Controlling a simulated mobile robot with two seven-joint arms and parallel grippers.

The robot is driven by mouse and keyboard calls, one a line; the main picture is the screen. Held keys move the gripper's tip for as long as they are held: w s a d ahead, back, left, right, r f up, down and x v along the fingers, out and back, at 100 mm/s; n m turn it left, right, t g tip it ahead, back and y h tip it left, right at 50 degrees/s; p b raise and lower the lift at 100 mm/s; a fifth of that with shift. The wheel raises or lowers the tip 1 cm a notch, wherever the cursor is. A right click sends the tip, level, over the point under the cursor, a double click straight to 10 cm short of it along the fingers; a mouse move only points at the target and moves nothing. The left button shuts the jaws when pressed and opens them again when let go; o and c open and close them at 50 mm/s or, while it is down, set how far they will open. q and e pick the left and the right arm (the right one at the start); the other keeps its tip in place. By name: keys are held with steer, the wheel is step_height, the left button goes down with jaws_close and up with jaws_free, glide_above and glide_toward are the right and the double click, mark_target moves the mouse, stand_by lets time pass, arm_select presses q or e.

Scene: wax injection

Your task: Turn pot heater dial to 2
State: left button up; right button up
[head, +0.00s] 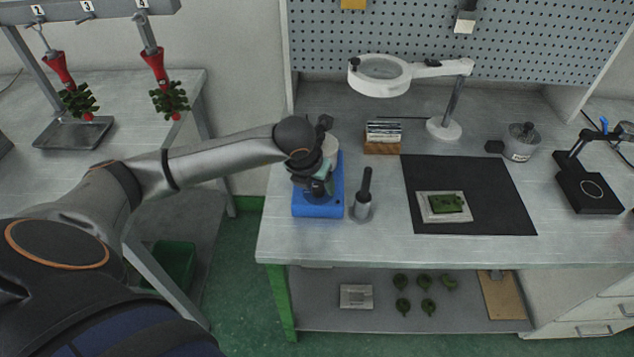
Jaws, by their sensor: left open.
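A device with a blue base (330,203) stands at the left end of the workbench. It looks like the pot heater, but my arm covers much of its top. My left gripper (322,184) is over this device, pointing down, with its jaws open. I cannot tell whether the fingers touch anything. The dial and its setting cannot be made out. My right gripper is not in view.
A dark-handled tool in a grey holder (363,207) stands close right of the blue base. A black mat (490,215) bears a light block with a green piece. A magnifier lamp (458,105) and a grey pot (521,146) stand behind. The bench front is clear.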

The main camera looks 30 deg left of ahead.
arm_select(q)
steer(key=shift+w+f, duration=0.1)
steer(key=shift+f, duration=0.15)
jaws_close()
stand_by(0.5)
